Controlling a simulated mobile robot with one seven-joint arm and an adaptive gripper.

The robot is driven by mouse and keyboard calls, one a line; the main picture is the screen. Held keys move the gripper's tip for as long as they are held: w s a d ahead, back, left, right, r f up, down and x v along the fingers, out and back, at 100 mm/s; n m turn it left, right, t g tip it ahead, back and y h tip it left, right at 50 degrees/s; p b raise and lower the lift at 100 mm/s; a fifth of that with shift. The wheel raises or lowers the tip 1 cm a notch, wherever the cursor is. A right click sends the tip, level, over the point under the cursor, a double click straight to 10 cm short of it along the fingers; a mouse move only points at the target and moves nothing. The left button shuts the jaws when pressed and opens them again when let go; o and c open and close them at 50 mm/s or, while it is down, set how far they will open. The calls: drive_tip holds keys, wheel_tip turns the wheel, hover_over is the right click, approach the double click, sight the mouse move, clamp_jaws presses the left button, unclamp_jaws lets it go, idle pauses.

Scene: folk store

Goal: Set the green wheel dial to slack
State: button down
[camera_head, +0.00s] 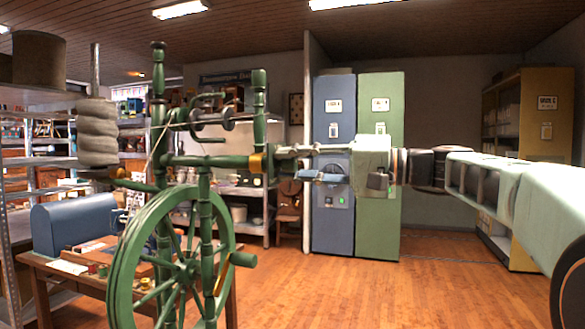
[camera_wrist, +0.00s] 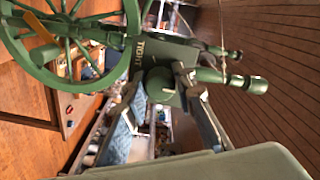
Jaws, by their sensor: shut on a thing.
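The green spinning wheel (camera_head: 125,262) stands at left centre in the head view, with its large spoked wheel low and a horizontal green beam above. In the wrist view the wheel (camera_wrist: 75,30) is at the upper left. The green dial (camera_wrist: 161,88) is at the end of the beam, with the word TIGHT printed beside it. My gripper (camera_head: 284,154) reaches in from the right at the beam's end, by a brass-coloured ring (camera_head: 256,163). In the wrist view its two fingers are on either side of the dial and shut on it. The dial's pointer and setting cannot be made out.
A wooden table (camera_head: 40,264) with a blue box (camera_head: 75,224) stands behind the wheel at left. Metal shelves line the left side. A blue cabinet (camera_head: 333,105) and a green cabinet (camera_head: 393,220) stand behind my gripper. The wooden floor (camera_head: 300,290) at front right is clear.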

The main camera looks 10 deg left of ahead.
drive_tip(key=c, duration=1.6)
unclamp_jaws()
drive_tip(key=shift+d, duration=0.15)
drive_tip(key=s+d, duration=0.1)
drive_tip(key=d, duration=1)
drive_tip(key=shift+s+d, duration=0.3)
drive_tip(key=shift+d, duration=0.05)
